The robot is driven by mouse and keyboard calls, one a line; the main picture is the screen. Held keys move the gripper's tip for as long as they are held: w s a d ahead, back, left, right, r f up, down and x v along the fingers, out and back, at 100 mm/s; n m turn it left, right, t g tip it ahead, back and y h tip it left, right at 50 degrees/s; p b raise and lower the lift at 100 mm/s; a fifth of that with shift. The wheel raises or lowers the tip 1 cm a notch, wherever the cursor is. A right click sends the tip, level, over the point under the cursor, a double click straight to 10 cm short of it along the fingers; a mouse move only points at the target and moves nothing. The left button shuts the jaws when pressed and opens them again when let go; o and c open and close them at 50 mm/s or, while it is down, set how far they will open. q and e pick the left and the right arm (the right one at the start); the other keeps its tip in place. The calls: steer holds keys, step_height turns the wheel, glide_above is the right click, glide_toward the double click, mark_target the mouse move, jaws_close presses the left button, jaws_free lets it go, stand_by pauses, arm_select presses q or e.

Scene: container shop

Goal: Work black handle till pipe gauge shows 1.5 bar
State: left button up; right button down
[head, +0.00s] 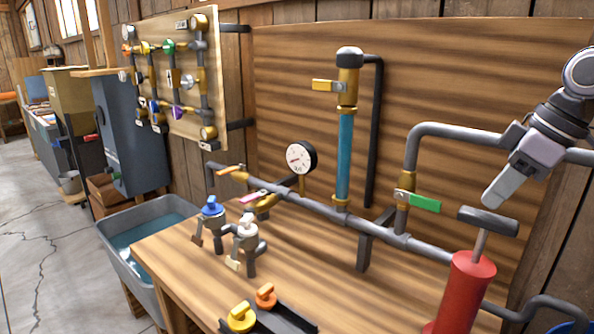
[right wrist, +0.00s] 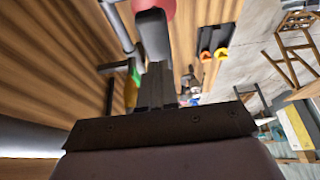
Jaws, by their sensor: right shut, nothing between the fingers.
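The black handle (head: 488,221) is a T-bar on a grey rod, raised above the red pump cylinder (head: 466,290) at the right of the head view. The pipe gauge (head: 301,158) has a white dial; its needle points left, but the value is too small to read. My right gripper (head: 493,200) is shut and empty, its fingertips just above the handle. In the right wrist view the handle (right wrist: 152,32) shows beyond my fingers with the red cylinder (right wrist: 150,6) behind it; I cannot tell whether they touch. My left gripper is not in view.
Grey pipe runs along the bench (head: 190,262), with a green-lever valve (head: 418,201) left of the pump and a blue sight tube (head: 344,155). Small blue (head: 212,210) and white (head: 248,232) taps stand on the bench. A water tub (head: 117,232) is at left.

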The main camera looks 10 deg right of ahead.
mark_target(494, 217)
steer(key=shift+f+b, duration=1.7)
steer(key=shift+f, duration=0.4)
arm_select(q)
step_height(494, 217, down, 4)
steer(key=b, duration=0.1)
arm_select(e)
steer(key=shift+f, duration=0.9)
steer(key=shift+r, duration=0.45)
step_height(494, 217, up, 5)
steer(key=p, duration=0.4)
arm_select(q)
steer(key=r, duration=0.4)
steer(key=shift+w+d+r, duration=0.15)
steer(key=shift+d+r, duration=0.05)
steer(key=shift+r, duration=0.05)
